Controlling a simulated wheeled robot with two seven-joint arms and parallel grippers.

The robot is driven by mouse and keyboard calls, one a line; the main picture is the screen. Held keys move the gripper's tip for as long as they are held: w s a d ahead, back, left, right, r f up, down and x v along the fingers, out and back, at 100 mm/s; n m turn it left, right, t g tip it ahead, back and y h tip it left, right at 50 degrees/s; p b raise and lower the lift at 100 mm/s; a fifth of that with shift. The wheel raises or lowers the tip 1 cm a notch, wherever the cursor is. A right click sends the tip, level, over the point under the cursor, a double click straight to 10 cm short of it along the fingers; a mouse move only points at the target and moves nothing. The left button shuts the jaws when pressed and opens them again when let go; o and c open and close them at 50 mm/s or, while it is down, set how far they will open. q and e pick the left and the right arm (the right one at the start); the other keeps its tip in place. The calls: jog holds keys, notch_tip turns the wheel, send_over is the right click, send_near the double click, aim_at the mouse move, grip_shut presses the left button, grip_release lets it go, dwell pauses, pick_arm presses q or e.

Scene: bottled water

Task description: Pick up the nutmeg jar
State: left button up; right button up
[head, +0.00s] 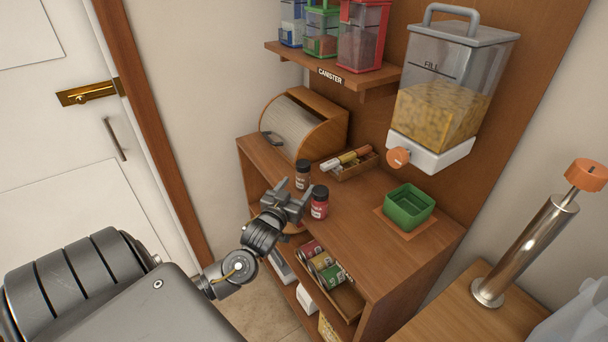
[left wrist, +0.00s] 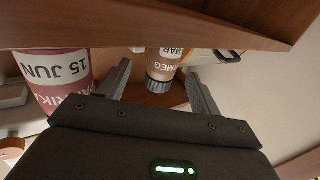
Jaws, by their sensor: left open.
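The nutmeg jar (head: 302,182) is a small clear jar of brown spice with a dark lid, upright on the wooden counter. In the left wrist view the nutmeg jar (left wrist: 163,66) appears upside down, its label partly reading "MEG" and "MAR". My left gripper (head: 296,191) is open and empty, just in front of this jar. In the left wrist view the open fingers (left wrist: 158,74) have the jar between them in the picture, a little beyond the tips; I cannot tell whether they touch it. My right gripper is not in view.
A red-labelled paprika jar (head: 320,206) stands close beside the gripper, also large in the left wrist view (left wrist: 58,78). A green bowl (head: 410,207) stands right.

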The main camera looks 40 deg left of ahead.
aim_at(300, 179)
pick_arm(q)
jog(key=shift+w+a, duration=0.2)
jog(key=shift+w, duration=0.25)
jog(key=shift+w+a+r, duration=0.15)
jog(key=shift+w, duration=0.1)
jog(key=p+x, duration=0.1)
jog(key=x, duration=0.2)
jog(key=shift+w+a, duration=0.25)
jog(key=shift+w, duration=0.05)
jog(key=shift+w+a, duration=0.15)
jog(key=shift+w, duration=0.35)
jog(key=shift+f, duration=0.2)
jog(key=c, duration=0.8)
jog(key=shift+c, duration=1.4)
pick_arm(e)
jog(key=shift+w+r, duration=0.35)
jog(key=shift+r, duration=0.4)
